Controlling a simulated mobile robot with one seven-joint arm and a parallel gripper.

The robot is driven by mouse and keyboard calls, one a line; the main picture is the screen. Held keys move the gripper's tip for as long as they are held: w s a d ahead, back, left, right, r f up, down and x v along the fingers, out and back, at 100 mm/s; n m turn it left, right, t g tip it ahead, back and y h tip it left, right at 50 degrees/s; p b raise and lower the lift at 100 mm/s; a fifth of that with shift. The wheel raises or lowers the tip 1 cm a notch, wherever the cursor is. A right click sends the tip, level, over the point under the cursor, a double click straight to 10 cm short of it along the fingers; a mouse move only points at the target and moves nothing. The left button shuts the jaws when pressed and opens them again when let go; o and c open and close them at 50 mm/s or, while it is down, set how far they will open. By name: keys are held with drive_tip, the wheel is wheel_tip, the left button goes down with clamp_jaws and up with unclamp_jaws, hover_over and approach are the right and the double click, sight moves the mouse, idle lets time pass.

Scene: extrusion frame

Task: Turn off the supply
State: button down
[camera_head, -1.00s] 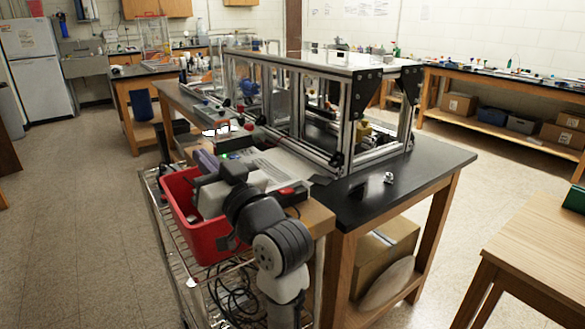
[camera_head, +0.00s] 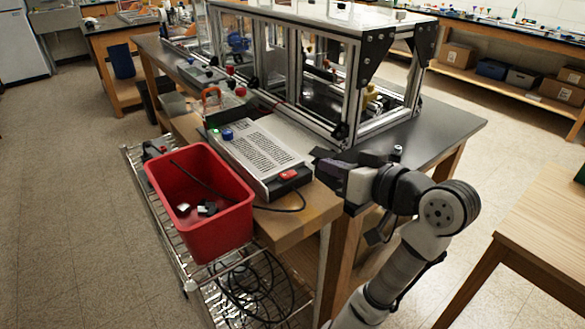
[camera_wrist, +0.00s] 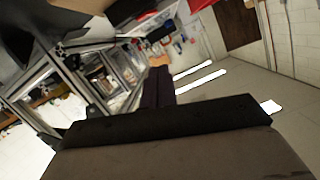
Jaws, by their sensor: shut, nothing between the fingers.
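The supply (camera_head: 255,150) is a flat box with a printed light top, lying near the corner of the wooden bench in the head view. A red switch (camera_head: 288,174) sits on its dark near end. A green knob and a blue knob (camera_head: 227,134) are at its far left end. My gripper (camera_head: 318,160) is just to the right of the red switch, apart from it as far as I can tell. Its dark fingers (camera_wrist: 158,86) are together and empty in the wrist view. Whether the switch is on or off is too small to tell.
A red bin (camera_head: 205,225) with small dark items stands on a wire cart left of the supply. A dark cable runs from the bin past the supply's near end. The aluminium extrusion frame (camera_head: 352,85) stands close behind my gripper. Floor at the left is clear.

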drive_tip(key=p, duration=0.2)
hover_over(288, 175)
drive_tip(key=s+d, duration=0.1)
drive_tip(key=d, duration=0.1)
wheel_tip(288, 175, down, 2)
drive_tip(key=shift+s+a+f, duration=0.1)
drive_tip(key=shift+a+f, duration=0.1)
drive_tip(key=shift+f, duration=0.45)
drive_tip(key=shift+s+a+f, duration=0.1)
drive_tip(key=shift+a+f, duration=0.05)
drive_tip(key=shift+f, duration=0.45)
drive_tip(key=shift+s+a+f+p, duration=0.1)
drive_tip(key=shift+f+p, duration=0.1)
drive_tip(key=shift+f, duration=0.25)
drive_tip(key=shift+a+f+p, duration=0.1)
drive_tip(key=shift+f+p, duration=0.05)
drive_tip(key=shift+f, duration=0.25)
drive_tip(key=shift+f, duration=0.1)
